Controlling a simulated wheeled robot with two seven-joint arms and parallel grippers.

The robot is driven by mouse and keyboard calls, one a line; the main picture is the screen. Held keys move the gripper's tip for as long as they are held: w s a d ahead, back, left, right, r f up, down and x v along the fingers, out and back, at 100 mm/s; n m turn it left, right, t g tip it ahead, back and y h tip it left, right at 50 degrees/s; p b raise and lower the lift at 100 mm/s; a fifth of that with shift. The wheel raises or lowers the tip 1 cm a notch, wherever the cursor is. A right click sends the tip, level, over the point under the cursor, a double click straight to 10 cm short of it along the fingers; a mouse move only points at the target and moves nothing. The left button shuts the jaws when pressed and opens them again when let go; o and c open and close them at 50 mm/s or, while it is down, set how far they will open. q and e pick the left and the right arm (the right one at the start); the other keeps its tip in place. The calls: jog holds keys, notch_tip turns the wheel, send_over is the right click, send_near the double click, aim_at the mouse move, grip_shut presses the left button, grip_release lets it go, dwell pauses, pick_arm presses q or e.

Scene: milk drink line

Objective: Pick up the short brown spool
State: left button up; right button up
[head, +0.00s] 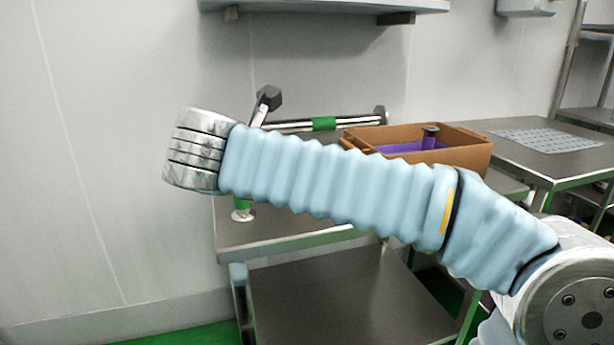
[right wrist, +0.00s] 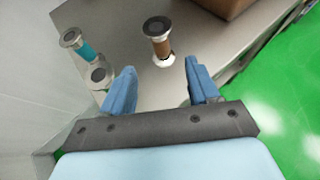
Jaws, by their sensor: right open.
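The short brown spool (right wrist: 163,47) stands on the metal table in the right wrist view, with a dark round top and a pale base. My right gripper (right wrist: 160,88) is open, with its two blue fingers apart. The spool is beyond the fingertips, roughly in line with the gap between them, and nothing is held. In the head view, my right arm crosses the middle of the picture and hides much of the table. The brown spool and the right gripper's fingers cannot be made out there. My left gripper is not in view.
A teal spool (right wrist: 84,52) stands left of the brown one, with a grey disc (right wrist: 98,75) at its near end. A brown crate (head: 465,153) holding purple items stands on the metal table (head: 290,235). A patterned mat (head: 548,140) lies on the right table. A wall is at left.

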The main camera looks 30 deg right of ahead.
jog(key=x, duration=0.8)
jog(key=shift+w+d+f+b, duration=0.15)
jog(key=shift+d+b, duration=0.05)
jog(key=shift+b, duration=0.1)
jog(key=x, duration=0.5)
jog(key=shift+f, duration=0.35)
jog(key=shift+a, duration=0.1)
grip_shut()
